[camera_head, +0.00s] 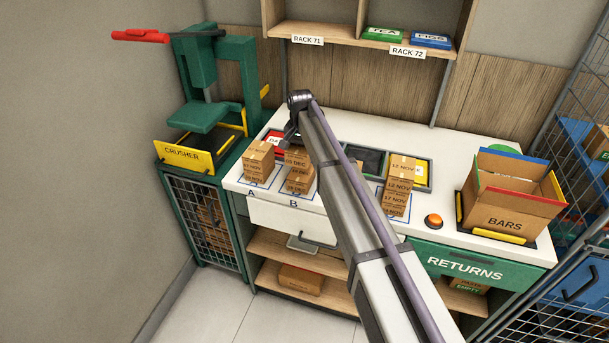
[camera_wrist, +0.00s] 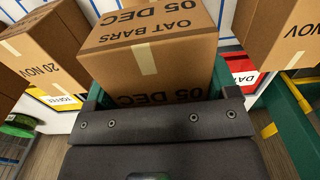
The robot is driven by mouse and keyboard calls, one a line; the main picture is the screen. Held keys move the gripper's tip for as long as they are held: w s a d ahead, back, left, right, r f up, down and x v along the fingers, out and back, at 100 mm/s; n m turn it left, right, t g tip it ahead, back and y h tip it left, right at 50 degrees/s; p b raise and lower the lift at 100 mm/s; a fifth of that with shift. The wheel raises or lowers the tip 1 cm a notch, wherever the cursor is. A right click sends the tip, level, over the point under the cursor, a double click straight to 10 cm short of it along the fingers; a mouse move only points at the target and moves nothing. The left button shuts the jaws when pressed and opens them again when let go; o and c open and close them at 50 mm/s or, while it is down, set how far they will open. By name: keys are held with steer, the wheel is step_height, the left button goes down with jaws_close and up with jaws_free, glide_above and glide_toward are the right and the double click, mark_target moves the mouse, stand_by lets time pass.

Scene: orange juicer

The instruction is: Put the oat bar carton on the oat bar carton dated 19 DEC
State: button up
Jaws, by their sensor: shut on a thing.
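My gripper (camera_head: 291,142) is shut on an oat bar carton (camera_wrist: 150,52), a brown box with a tape strip marked OAT BARS 05 DEC in the wrist view. Its green fingers (camera_wrist: 156,92) flank the carton. In the head view the held carton (camera_head: 297,156) is at stack B, directly above other brown cartons (camera_head: 299,182); I cannot tell whether it touches them. No 19 DEC date is readable in either view. A carton marked 20 NOV (camera_wrist: 40,52) stands to the left in the wrist view, and one marked NOV (camera_wrist: 285,35) to the right.
Stack A (camera_head: 258,160) stands left of B. A taller stack marked 12 NOV (camera_head: 399,182) is right of my arm. The green crusher (camera_head: 203,110) is at left. My arm hides the counter's middle.

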mark_target(302, 171)
step_height(302, 171, down, 6)
steer(key=b, duration=0.4)
steer(key=shift+f, duration=0.1)
steer(key=shift+r, duration=0.3)
steer(key=shift+f, duration=0.25)
steer(key=o, duration=0.9)
steer(key=shift+r, duration=0.2)
step_height(302, 171, up, 12)
steer(key=p, duration=1.2)
steer(key=shift+r, duration=0.2)
steer(key=shift+f, duration=0.15)
